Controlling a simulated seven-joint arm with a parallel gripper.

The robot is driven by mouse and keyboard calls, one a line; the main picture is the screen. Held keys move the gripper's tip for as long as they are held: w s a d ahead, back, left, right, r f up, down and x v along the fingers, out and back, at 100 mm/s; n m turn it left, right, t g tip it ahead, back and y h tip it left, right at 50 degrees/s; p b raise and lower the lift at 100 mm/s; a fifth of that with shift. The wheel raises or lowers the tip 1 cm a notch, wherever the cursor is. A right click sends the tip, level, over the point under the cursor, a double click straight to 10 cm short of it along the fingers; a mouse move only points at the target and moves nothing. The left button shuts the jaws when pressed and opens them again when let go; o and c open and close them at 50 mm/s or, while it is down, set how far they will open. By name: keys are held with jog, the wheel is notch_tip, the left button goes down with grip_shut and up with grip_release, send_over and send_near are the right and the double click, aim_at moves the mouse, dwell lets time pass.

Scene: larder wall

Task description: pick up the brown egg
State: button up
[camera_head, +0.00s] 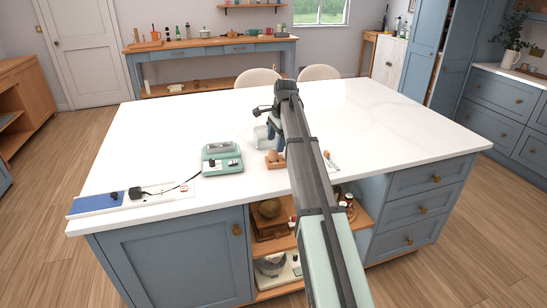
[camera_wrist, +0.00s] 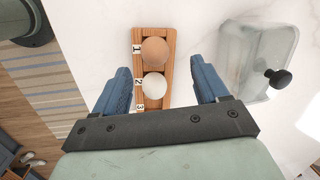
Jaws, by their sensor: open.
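The brown egg (camera_wrist: 155,50) sits in the slot marked 1 of a wooden egg holder (camera_wrist: 168,34) in the wrist view. A white egg (camera_wrist: 155,85) sits beside it by mark 2. The space by mark 3 is partly hidden by my gripper's palm. My gripper (camera_wrist: 160,65) is open and empty, its blue fingers on either side of the holder's line, with the white egg between them and the brown egg just beyond the tips. In the head view the holder (camera_head: 275,166) is on the white island, beside my arm. My gripper's fingers (camera_head: 276,137) show just beyond it.
A clear container with a black knob (camera_wrist: 257,55) stands close to the right finger in the wrist view. In the head view, a green scale-like device (camera_head: 222,158) stands left of the holder. A blue and white board (camera_head: 98,202) lies at the left edge. The island's back is clear.

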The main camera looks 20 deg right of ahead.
aim_at(274, 150)
jog(key=shift+s+a+f, duration=0.1)
jog(key=shift+f, duration=0.55)
jog(key=shift+a+f, duration=0.15)
jog(key=shift+f, duration=0.85)
jog(key=shift+a+f, duration=0.15)
jog(key=shift+f, duration=0.8)
jog(key=shift+c, duration=0.2)
jog(key=c, duration=0.9)
jog(key=shift+o, duration=0.2)
jog(key=shift+r, duration=0.15)
